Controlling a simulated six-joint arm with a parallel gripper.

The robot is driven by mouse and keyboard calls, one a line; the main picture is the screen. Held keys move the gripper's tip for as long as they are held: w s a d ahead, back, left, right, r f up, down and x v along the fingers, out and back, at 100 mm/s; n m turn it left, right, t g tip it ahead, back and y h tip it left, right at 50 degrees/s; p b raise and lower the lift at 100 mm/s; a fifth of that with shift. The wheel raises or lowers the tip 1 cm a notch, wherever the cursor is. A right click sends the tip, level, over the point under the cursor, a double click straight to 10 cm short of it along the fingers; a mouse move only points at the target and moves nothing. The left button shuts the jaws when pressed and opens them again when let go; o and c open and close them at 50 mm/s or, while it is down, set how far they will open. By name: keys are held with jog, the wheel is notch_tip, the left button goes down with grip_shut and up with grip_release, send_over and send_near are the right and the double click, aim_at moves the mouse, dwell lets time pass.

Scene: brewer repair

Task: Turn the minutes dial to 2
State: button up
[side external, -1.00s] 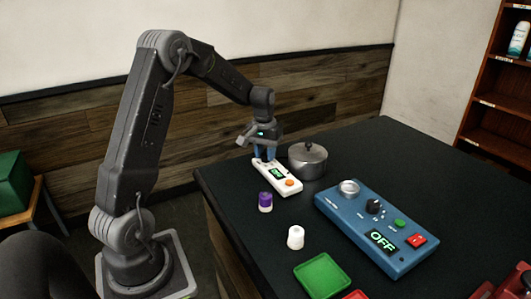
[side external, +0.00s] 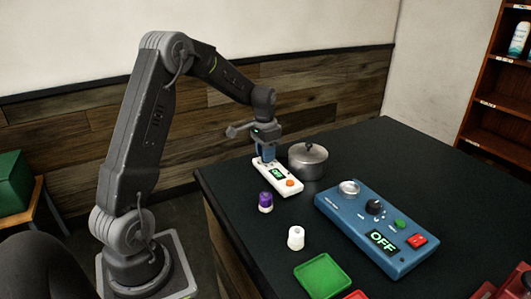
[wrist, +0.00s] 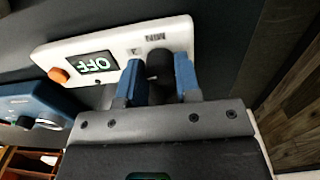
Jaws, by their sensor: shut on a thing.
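The white timer box (side external: 281,189) lies near the far left edge of the table. It also fills the upper part of the wrist view (wrist: 115,45). Its display (wrist: 92,63) reads OFF, and an orange button (wrist: 59,75) is at the far end. The dark minutes dial (wrist: 159,62) stands beside the MIN label. My gripper (side external: 266,157) points down over the box. In the wrist view, its blue fingers (wrist: 158,72) are shut on the dial, one on each side. The dial's pointer is hidden, and the small mark beside it is too small to read surely.
A lidded metal pot (side external: 308,161) stands close on the right of the box. A purple-topped bottle (side external: 265,202) and a white one (side external: 296,238) stand in front. A blue brewer panel (side external: 345,218) is to the right, and a green tray (side external: 319,276) is nearer.

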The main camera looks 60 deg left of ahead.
dwell(0.4)
jog(key=o, duration=0.9)
jog(key=r, duration=1.4)
jog(key=shift+a, duration=0.25)
